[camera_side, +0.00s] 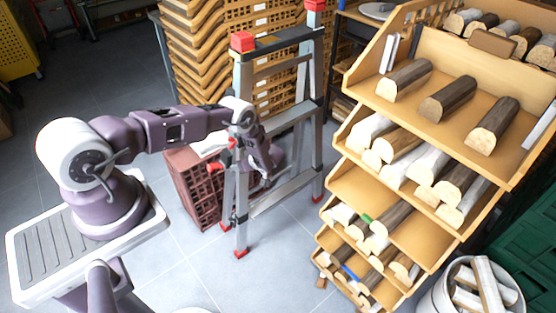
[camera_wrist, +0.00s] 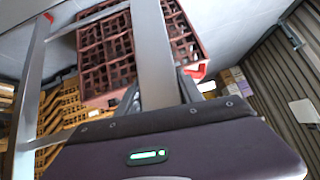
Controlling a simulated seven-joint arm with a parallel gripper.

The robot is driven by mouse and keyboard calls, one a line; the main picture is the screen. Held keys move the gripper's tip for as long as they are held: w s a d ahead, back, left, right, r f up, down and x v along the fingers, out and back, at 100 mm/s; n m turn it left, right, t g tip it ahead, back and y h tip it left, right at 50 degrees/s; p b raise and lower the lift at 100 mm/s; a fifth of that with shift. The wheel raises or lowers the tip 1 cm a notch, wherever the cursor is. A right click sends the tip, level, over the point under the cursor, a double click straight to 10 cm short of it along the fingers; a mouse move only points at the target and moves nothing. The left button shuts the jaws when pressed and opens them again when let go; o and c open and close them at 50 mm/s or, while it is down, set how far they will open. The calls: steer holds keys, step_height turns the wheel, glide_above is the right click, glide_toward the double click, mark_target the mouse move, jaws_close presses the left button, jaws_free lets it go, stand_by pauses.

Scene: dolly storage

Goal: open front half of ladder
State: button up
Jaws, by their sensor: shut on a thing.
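The grey metal stepladder (camera_side: 317,130) stands upright on the floor, with red caps on top and red feet. Its two halves look close together, their left legs (camera_side: 241,215) ending in feet a short way apart. My gripper (camera_side: 258,158) is at the left side of the ladder, about mid-height. In the wrist view, a flat grey ladder rail (camera_wrist: 153,45) runs between the fingers of my gripper (camera_wrist: 158,88), and they are closed on it. The exact contact is partly hidden by the hand.
A dark red crate (camera_side: 192,190) sits on the floor behind the ladder's left legs. Stacked orange baskets (camera_side: 190,50) stand behind. A wooden rack of logs (camera_side: 440,75) stands close on the right, with a log bucket (camera_side: 440,297) at front right. The floor in front is mostly clear.

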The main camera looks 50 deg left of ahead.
steer(key=shift+d, duration=0.55)
steer(key=shift+d, duration=1.65)
steer(key=shift+d+r, duration=0.1)
steer(key=shift+d, duration=0.45)
steer(key=o, duration=1.1)
